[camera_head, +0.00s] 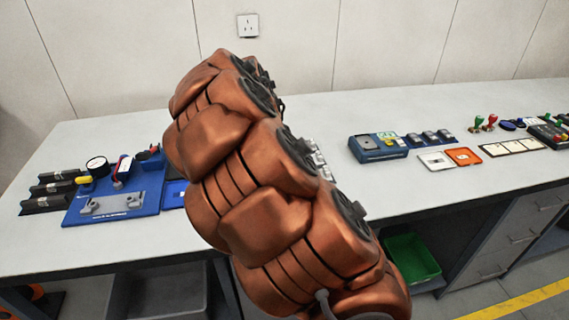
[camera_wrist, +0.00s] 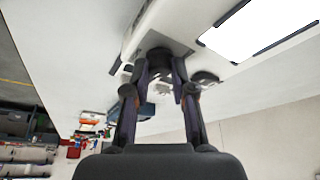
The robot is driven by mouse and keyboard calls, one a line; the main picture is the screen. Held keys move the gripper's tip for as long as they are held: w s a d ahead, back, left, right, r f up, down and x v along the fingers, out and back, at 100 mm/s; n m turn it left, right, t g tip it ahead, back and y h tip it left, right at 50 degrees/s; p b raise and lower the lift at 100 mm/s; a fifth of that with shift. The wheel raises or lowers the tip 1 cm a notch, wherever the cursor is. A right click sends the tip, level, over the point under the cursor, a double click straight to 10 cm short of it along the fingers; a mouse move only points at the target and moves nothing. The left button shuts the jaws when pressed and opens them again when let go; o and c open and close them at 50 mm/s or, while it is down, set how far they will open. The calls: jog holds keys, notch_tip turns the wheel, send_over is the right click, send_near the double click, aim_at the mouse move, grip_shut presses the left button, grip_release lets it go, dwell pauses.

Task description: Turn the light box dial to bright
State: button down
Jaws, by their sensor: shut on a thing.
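In the wrist view my gripper (camera_wrist: 161,75) is shut on a dark round dial (camera_wrist: 158,54) on the front of the white light box (camera_wrist: 205,20). Its two fingers lie on either side of the dial and partly hide it, so its pointer and marks cannot be read. The light box's panel (camera_wrist: 258,27) shows bright white at the upper right. In the head view my arm covers the middle of the bench, and neither the light box, the dial nor my gripper can be made out there.
On the bench (camera_head: 315,110) a blue fixture board (camera_head: 115,205) with a gauge stands at the left. A blue device (camera_head: 378,148), an orange tray (camera_head: 464,156) and stamps (camera_head: 483,123) stand at the right. A green bin (camera_head: 412,258) is below. The bench's back strip is clear.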

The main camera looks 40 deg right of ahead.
jog(key=c, duration=1)
grip_release()
jog(key=shift+o, duration=0.2)
jog(key=v, duration=1.2)
